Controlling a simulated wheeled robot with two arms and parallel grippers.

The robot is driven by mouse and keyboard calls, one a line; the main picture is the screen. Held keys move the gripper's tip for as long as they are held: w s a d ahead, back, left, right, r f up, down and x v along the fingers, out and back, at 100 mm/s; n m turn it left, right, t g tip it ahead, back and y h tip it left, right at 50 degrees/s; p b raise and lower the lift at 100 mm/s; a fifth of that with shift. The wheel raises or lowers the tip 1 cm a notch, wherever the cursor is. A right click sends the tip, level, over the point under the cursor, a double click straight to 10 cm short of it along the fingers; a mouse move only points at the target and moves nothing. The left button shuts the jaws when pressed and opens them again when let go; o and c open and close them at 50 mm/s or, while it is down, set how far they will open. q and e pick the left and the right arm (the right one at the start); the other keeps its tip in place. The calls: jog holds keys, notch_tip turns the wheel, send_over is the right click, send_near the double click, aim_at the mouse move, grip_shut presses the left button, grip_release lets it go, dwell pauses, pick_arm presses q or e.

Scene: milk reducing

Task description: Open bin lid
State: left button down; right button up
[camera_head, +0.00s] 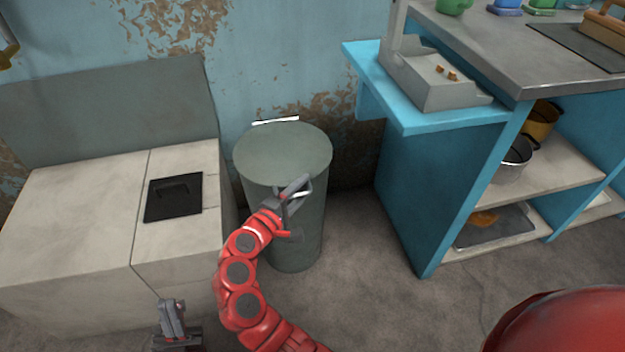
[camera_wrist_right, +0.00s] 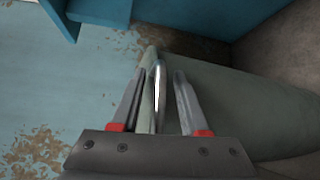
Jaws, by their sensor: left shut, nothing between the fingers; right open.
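The round grey-green bin (camera_head: 300,240) stands between the pale counter and the blue shelf unit, with its flat lid (camera_head: 282,150) down. A light metal strip (camera_head: 275,121) shows at the lid's back edge. My right gripper (camera_head: 298,192) is at the front right rim of the lid. In the right wrist view, the gripper (camera_wrist_right: 157,100) is open, with a shiny metal handle (camera_wrist_right: 159,85) between its two fingers. The bin's side (camera_wrist_right: 240,105) shows behind the right finger. My left gripper (camera_head: 172,318) is low at the bottom left, shut and empty, away from the bin.
The pale counter (camera_head: 70,220) with a dark inset panel (camera_head: 173,197) stands left of the bin. The blue shelf unit (camera_head: 425,185) stands to the right, with a grey tray (camera_head: 435,80) on its ledge and pots below. Bare floor (camera_head: 365,265) lies between bin and shelf.

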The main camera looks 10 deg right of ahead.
jog(key=shift+w+d, duration=0.15)
jog(key=shift+w, duration=0.05)
jog(key=shift+s, duration=0.1)
grip_shut()
jog(key=shift+f, duration=0.1)
